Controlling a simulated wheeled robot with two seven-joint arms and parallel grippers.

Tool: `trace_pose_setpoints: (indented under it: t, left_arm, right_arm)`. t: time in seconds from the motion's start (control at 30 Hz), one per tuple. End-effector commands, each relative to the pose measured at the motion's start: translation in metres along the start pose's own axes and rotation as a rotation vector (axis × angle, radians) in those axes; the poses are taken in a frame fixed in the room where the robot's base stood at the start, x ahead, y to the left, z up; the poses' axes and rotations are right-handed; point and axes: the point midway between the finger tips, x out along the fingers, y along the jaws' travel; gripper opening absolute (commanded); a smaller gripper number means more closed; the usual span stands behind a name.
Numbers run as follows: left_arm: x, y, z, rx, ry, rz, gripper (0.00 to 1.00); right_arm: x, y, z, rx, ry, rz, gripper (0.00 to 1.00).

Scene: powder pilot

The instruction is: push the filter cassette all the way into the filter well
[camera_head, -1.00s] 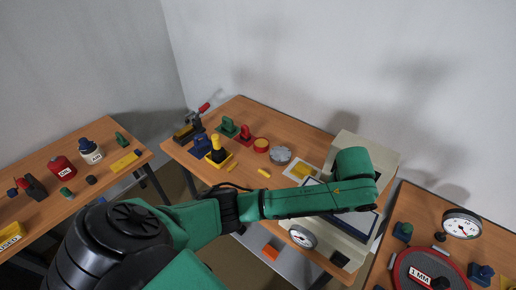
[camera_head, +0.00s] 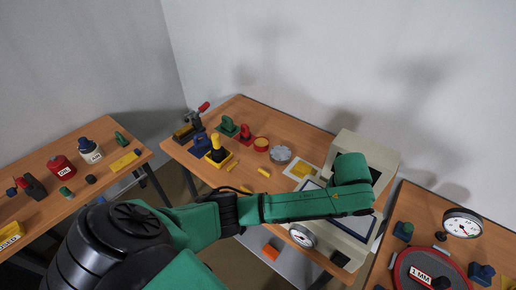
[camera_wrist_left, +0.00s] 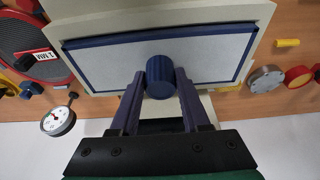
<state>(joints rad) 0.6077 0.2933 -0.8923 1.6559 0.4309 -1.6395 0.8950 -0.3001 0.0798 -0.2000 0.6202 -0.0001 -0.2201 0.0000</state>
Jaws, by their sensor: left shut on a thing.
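The filter cassette is a pale panel with a dark blue frame (camera_wrist_left: 110,65) and a round, ribbed blue knob (camera_wrist_left: 160,78) at its middle. My left gripper (camera_wrist_left: 161,76) is shut on this knob, one finger on each side. The cassette lies within the opening of a beige housing (camera_wrist_left: 215,12); how deep it sits in the well I cannot tell. In the head view my left arm covers much of the cassette, and the gripper's fingers are hidden. A strip of blue frame (camera_head: 377,232) shows beside the arm. My right gripper is not in view.
The beige machine (camera_head: 365,150) stands on the middle table, with a round gauge (camera_head: 302,236) at its front. Left of it are a grey knob (camera_head: 280,154), a red-yellow cap (camera_head: 261,144) and several coloured handles. A round "1 MM" sieve (camera_head: 425,272) lies on the right table.

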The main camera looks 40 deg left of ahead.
Motion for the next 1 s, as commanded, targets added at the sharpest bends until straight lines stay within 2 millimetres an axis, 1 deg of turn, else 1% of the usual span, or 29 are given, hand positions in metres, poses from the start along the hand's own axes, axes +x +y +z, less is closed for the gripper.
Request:
trace_pose_setpoints:
  t: [0.33, 0.37, 0.4, 0.43, 0.67, 0.7, 0.73, 1.0]
  left_arm:
    - [0.0069, 0.0001, 0.0018, 0.0, 0.001, 0.0, 0.0]
    - [0.0064, 0.0001, 0.0015, 0.0, 0.002, 0.0, 0.58]
    - [0.0063, 0.0001, 0.0015, 0.0, 0.002, 0.0, 0.73]
    - [0.0063, 0.0001, 0.0015, 0.0, 0.001, 0.0, 0.81]
    - [0.0064, 0.0001, 0.0017, 0.0, 0.001, 0.0, 0.81]
    - [0.0068, 0.0, 0.0021, 0.0, -0.001, 0.0, 0.66]
    - [0.0068, 0.0, 0.0022, 0.0, -0.001, 0.0, 0.64]
    - [0.0063, 0.0, 0.0019, 0.0, 0.0, 0.0, 0.64]
  right_arm:
    - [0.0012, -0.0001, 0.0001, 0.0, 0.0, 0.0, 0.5]
    - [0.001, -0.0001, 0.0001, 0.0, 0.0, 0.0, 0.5]
    - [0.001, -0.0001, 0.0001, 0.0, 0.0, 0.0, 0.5]
    - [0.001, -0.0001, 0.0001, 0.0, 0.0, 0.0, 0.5]
    - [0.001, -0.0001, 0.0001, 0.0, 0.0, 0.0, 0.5]
    - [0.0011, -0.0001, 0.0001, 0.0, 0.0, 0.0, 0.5]
    - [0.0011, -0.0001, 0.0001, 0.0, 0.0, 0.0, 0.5]
    - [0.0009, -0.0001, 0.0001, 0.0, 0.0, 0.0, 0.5]
